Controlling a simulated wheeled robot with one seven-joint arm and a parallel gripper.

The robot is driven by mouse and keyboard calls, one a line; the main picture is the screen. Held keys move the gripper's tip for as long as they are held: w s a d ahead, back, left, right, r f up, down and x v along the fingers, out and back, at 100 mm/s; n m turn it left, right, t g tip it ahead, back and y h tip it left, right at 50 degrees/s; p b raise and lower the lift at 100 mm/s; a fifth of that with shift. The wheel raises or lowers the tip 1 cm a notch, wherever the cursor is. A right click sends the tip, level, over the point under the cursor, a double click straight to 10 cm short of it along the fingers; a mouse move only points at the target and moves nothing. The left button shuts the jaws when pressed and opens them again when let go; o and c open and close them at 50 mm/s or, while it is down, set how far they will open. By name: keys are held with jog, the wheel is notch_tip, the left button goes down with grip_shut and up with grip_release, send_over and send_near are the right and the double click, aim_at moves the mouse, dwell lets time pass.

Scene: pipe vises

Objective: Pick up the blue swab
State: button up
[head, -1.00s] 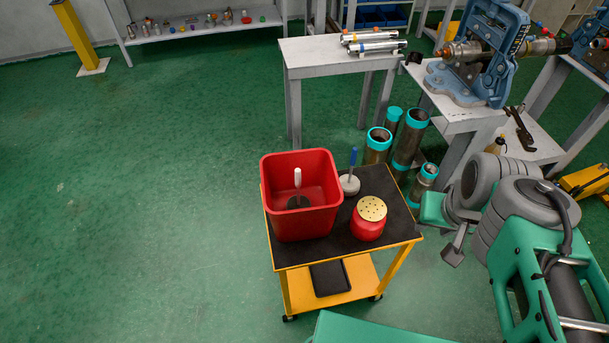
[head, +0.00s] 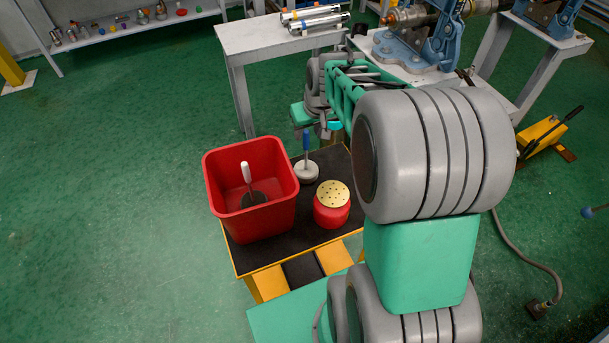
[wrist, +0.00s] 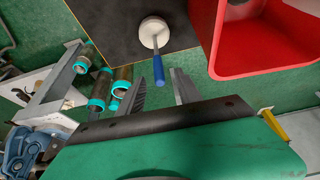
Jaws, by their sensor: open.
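The blue swab has a blue handle (head: 306,141) and a pale round head (head: 307,172). It stands upright on the cart's black top, just right of the red bin. In the wrist view its head (wrist: 153,33) is at top centre, and its handle (wrist: 182,86) points toward my gripper. My gripper (wrist: 166,66) is open and empty, its fingers spread near the handle. The handle shows close to the right finger; I cannot tell whether they touch. In the head view my gripper is at the cart's back edge beside the swab, its fingers mostly hidden.
A red bin (head: 218,211) holds a white-handled swab (head: 247,177) with a dark head. A red jar with a perforated yellow lid (head: 333,194) stands in front of the blue swab. Teal-ringed pipes (wrist: 98,97) stand beyond the cart. A grey table (head: 262,43) is behind.

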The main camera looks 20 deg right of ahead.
aim_at(304, 141)
jog(key=p+x, duration=0.1)
jog(key=x, duration=0.7)
jog(key=shift+w+d, duration=0.1)
jog(key=shift+d, duration=0.05)
grip_shut()
